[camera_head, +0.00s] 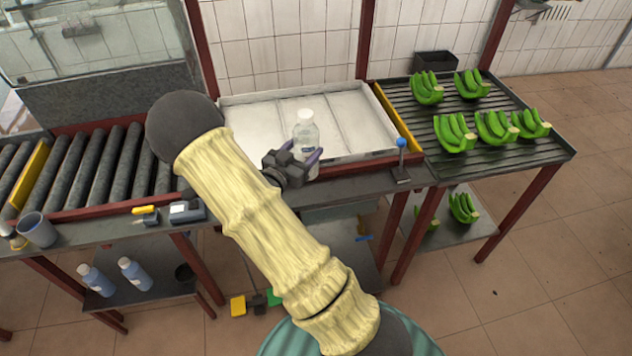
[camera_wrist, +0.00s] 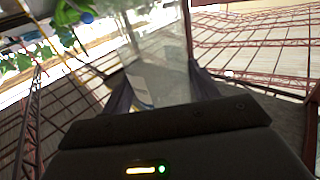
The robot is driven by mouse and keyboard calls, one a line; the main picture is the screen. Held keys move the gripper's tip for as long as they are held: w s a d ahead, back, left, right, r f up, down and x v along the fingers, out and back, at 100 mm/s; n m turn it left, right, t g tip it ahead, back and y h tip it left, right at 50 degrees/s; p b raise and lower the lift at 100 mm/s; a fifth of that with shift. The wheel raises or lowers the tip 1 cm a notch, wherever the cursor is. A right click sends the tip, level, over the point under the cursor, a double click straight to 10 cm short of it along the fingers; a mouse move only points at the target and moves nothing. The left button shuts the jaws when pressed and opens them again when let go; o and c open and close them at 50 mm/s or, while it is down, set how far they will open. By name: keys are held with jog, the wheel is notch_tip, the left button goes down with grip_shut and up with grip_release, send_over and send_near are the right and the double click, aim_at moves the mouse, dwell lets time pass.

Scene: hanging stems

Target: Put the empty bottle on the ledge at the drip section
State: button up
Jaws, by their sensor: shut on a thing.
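A clear bottle with a white cap (camera_head: 305,132) stands about upright in my gripper (camera_head: 312,163), in front of the white tray at the middle of the bench. My gripper is shut on the bottle's lower part. In the wrist view the clear bottle (camera_wrist: 160,65) fills the space between my fingers and looks empty. The ledge (camera_head: 350,182) is the dark strip along the front of the tray; the bottle is over or near it, and I cannot tell if they touch.
A blue-knobbed lever (camera_head: 401,160) stands right of the bottle. Green banana bunches (camera_head: 455,133) lie on the slatted table at right. Rollers (camera_head: 105,165), a grey cup (camera_head: 37,230) and a dark device (camera_head: 187,212) are at left.

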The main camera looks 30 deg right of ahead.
notch_tip(320, 180, down, 4)
jog(key=shift+d+f+p, duration=0.1)
jog(key=shift+d+p, duration=0.05)
jog(key=shift+p, duration=0.15)
jog(key=shift+w+f, duration=0.1)
jog(key=shift+f, duration=0.25)
jog(key=shift+f+p, duration=0.35)
jog(key=shift+f, duration=1.75)
jog(key=shift+f, duration=0.1)
jog(key=o, duration=1)
